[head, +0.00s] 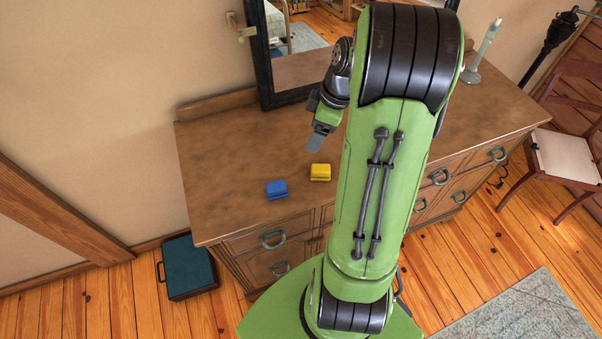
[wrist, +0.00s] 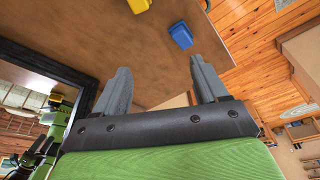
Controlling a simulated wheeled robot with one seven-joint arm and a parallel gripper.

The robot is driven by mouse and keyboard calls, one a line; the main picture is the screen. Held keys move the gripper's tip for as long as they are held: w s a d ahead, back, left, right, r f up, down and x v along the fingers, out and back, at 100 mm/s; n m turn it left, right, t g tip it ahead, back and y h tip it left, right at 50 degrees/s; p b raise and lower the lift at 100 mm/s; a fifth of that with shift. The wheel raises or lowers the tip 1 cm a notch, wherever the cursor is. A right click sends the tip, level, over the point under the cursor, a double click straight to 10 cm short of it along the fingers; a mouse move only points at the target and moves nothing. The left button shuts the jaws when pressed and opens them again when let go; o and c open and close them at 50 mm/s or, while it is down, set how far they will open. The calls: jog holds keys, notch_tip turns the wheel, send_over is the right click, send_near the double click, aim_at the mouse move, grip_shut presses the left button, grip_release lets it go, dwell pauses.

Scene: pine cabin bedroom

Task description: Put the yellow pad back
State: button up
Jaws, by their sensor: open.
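The yellow pad (head: 320,172) lies on top of the brown wooden dresser (head: 220,150), near its front edge. It also shows at the top edge of the wrist view (wrist: 138,5), partly cut off. A blue pad (head: 277,189) lies just left of it and nearer the front edge; it also shows in the wrist view (wrist: 181,35). My gripper (head: 316,143) is above the dresser, behind the yellow pad and apart from it. In the wrist view its two grey fingers (wrist: 158,80) are spread with nothing between them.
A dark-framed mirror (head: 264,60) stands at the dresser's back. A candlestick (head: 482,55) stands at the right end. A dark teal case (head: 187,268) is on the floor at left, and a chair (head: 565,155) at right. The dresser's left end is bare.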

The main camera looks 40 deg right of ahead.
jog(key=s+a+r+m+t+h, duration=0.1)
jog(key=s+a+r+m, duration=0.15)
jog(key=a+r, duration=0.4)
jog(key=s+a+r+m+h, duration=0.15)
jog(key=s+a+r, duration=0.25)
jog(key=a, duration=0.5)
jog(key=s+a+f+m+t+b, duration=0.2)
jog(key=s+a+f+m+b, duration=0.1)
jog(key=s, duration=0.5)
jog(key=shift+a+m+b, duration=0.3)
jog(key=shift+a+m, duration=0.3)
jog(key=shift+s, duration=0.15)
